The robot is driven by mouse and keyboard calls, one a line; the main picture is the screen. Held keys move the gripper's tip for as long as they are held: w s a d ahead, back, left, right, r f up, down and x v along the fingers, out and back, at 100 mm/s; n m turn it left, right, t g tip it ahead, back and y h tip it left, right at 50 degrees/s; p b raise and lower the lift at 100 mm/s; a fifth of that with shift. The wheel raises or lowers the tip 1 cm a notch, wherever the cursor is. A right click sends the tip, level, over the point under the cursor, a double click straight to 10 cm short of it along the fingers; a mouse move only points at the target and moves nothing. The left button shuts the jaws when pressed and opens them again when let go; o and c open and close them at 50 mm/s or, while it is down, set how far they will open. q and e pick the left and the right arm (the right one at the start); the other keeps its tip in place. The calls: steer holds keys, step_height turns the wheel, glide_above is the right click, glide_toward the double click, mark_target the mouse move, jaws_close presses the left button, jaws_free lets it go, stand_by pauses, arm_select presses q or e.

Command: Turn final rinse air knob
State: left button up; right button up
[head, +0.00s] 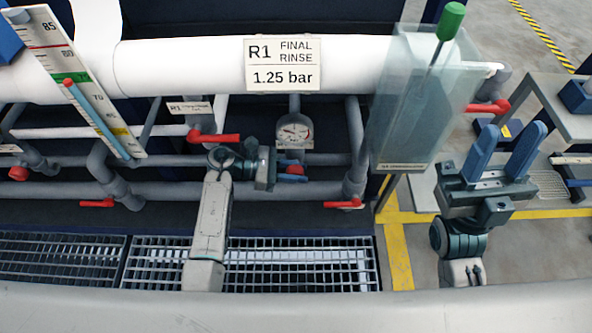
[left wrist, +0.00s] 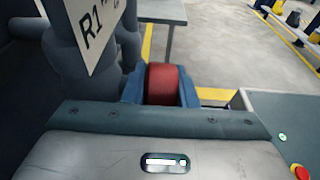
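A red knob (head: 295,170) sits just below the round pressure gauge (head: 294,131), under the sign reading R1 FINAL RINSE 1.25 bar (head: 282,65). My left gripper (head: 291,178) is at this knob, its blue fingers pointing right. In the left wrist view the red knob (left wrist: 163,84) fills the space between the two fingers (left wrist: 163,92), with no clear gap on either side. The gauge's needle is too small to read. My right gripper (head: 506,152) is open and empty, fingers pointing up, at the right.
White and grey pipes with several red lever handles (head: 213,138) surround the knob. A clear panel (head: 410,105) and a green-topped rod (head: 450,22) stand to its right. A thermometer board (head: 80,82) leans at the left. Metal grating (head: 300,270) lies below; a bench (head: 560,105) stands far right.

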arm_select(q)
steer(key=shift+o, duration=0.8)
